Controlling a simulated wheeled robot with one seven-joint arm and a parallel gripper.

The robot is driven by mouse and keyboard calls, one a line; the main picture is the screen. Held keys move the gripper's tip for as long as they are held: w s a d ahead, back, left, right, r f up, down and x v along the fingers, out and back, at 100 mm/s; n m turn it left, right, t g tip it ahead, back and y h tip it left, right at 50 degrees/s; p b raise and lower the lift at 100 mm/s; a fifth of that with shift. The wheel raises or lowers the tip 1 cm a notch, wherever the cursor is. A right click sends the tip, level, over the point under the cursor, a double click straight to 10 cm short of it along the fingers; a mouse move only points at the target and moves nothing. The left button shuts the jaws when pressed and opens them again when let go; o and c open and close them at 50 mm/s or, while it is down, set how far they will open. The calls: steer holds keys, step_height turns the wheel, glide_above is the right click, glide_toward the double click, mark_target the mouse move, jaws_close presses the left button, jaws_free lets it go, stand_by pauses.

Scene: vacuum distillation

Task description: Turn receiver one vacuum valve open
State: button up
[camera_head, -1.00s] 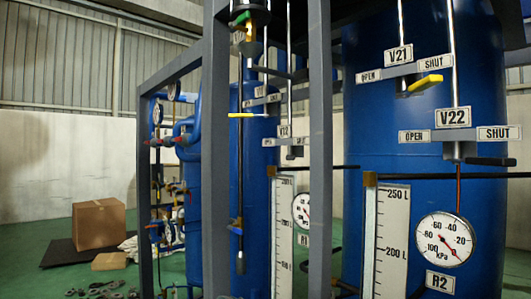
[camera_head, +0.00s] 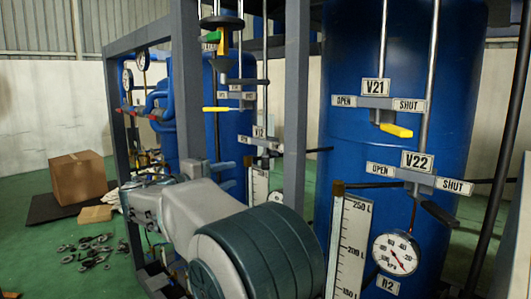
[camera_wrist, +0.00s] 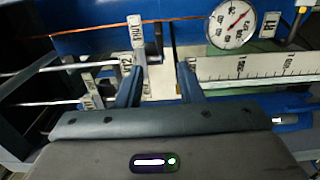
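The receiver one tank (camera_head: 240,70) is the blue tank on the left. Its V12 sign plate (camera_head: 259,132) stands on a thin rod, and a dark handle (camera_head: 272,146) is under it, seemingly toward the right side. The V11 yellow handle (camera_head: 217,109) is higher and points left. My gripper (camera_head: 234,174) is left of and slightly below the V12 handle, with two bluish fingers spread. In the wrist view my gripper (camera_wrist: 160,67) is open, and the V12 plate (camera_wrist: 125,66) is by the left finger. A dark bar lies near the gap; contact cannot be told.
Grey frame posts (camera_head: 297,90) stand between me and the tank. The V22 (camera_head: 417,161) and V21 (camera_head: 376,87) plates are on the right tank. The R1 gauge (camera_wrist: 232,24) is close in the wrist view. A cardboard box (camera_head: 78,178) and loose fittings lie on the floor.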

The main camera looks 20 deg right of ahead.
mark_target(265, 161)
steer(key=p+x, duration=0.3)
steer(key=x, duration=1)
steer(key=shift+w+d, duration=0.1)
steer(key=shift+d, duration=0.25)
jaws_close()
